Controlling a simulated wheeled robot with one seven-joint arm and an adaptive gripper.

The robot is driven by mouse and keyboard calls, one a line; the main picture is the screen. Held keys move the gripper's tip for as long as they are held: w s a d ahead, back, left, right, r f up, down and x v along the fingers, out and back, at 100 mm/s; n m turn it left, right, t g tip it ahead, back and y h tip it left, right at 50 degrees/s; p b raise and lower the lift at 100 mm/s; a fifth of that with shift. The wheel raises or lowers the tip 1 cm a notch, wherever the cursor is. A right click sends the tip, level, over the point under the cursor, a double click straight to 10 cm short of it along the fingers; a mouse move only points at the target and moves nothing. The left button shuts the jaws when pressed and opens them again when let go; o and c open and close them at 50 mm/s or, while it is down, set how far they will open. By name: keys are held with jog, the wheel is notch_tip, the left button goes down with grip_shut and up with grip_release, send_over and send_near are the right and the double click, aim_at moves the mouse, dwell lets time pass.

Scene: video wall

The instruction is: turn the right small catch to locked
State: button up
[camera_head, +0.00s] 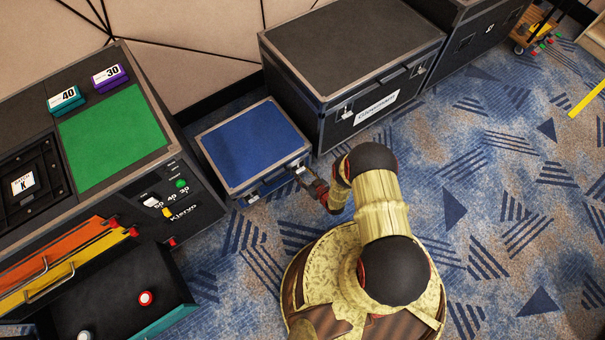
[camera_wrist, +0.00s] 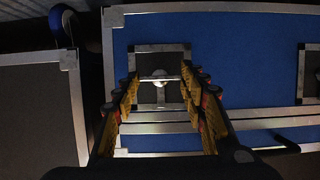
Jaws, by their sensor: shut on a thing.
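The blue case (camera_head: 252,148) with metal edges stands on the carpet, and its blue front fills much of the wrist view (camera_wrist: 230,45). The small catch (camera_wrist: 160,82) is a pale round knob with a thin crossbar on a dark metal-framed plate. My gripper (camera_head: 301,172) is at the right end of the case front in the head view. A second catch plate (camera_wrist: 311,72) is cut off at the right edge. The catch is too small to see in the head view.
A large black case (camera_head: 350,50) stands close on the right of the blue case. A dark console with a green panel (camera_head: 115,135) stands close on the left. An open drawer (camera_head: 125,285) juts out below it. Carpet (camera_head: 500,220) is clear to the right.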

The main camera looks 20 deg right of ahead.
dwell(0.3)
jog(key=o, duration=1.1)
jog(key=shift+o, duration=0.4)
jog(key=v, duration=1.2)
